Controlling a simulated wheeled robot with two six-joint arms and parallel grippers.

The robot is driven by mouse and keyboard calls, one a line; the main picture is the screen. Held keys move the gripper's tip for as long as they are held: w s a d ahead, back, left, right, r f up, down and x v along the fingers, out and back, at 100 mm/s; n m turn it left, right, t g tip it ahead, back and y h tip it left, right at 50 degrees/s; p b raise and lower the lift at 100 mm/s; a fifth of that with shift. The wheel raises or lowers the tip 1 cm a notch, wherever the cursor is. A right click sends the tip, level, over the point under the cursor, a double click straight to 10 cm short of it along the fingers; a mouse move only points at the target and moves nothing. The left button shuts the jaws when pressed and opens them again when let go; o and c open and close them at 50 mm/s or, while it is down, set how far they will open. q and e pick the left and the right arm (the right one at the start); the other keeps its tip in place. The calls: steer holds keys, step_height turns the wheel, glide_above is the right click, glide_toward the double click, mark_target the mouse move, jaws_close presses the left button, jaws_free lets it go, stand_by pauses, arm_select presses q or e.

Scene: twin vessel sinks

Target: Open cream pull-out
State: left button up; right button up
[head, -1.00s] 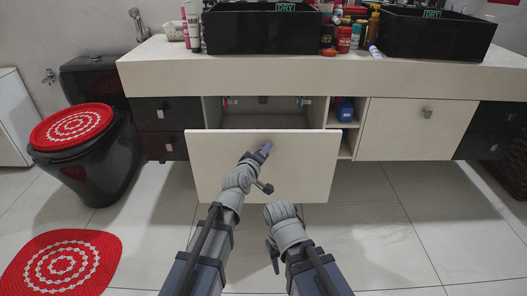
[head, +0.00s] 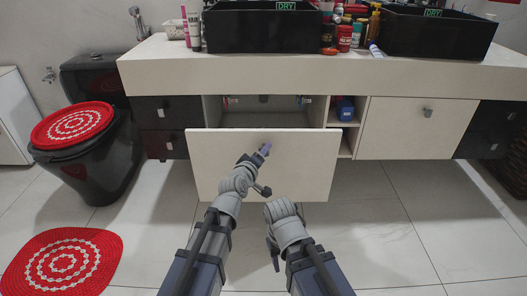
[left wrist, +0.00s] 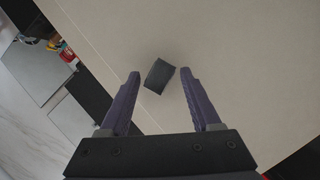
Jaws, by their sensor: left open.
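The cream pull-out (head: 300,168) stands pulled out from under the counter, its front panel away from the cabinet and the space behind it showing. My left gripper (head: 265,150) is at the upper middle of this panel. In the left wrist view the panel (left wrist: 235,70) fills much of the picture, with a small dark handle (left wrist: 159,75) on it. The open purple fingers of my left gripper (left wrist: 159,72) lie on either side of the handle in that picture; I see gaps and no grip. My right arm is low in front of the panel; its fingers are not clearly visible.
The cabinet opening (head: 265,112) shows pipe fittings. A cream door (head: 410,135) is at right, dark drawers (head: 160,112) at left. A black toilet (head: 100,160) and a red mat (head: 62,265) are on the left. The tiled floor at right (head: 390,220) is clear.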

arm_select(q)
steer(key=p+v, duration=0.1)
steer(key=v, duration=0.4)
steer(key=shift+s+a+r, duration=0.1)
steer(key=shift+s, duration=0.2)
steer(key=s+a+f+m+g+y, duration=0.1)
steer(key=s+a+f+m+g, duration=0.25)
steer(key=f, duration=0.25)
steer(key=s+a+f+m+g+y, duration=0.1)
steer(key=s+a+f+m+g, duration=0.15)
steer(key=f+g, duration=0.35)
steer(key=s+a+f+m+g+y, duration=0.25)
steer(key=s+a+f+g, duration=0.2)
steer(key=s+a, duration=0.5)
steer(key=s+d+r+m+g+y+p, duration=0.1)
steer(key=s+d+r+m+p, duration=0.1)
steer(key=s+d+r+p, duration=0.3)
steer(key=s+d+r+m+y+p, duration=0.1)
steer(key=s+d+r+p, duration=0.2)
steer(key=d+r+p, duration=0.45)
step_height(320, 180, up, 37)
steer(key=p, duration=3.7)
steer(key=shift+a+f, duration=0.2)
steer(key=shift+a, duration=0.05)
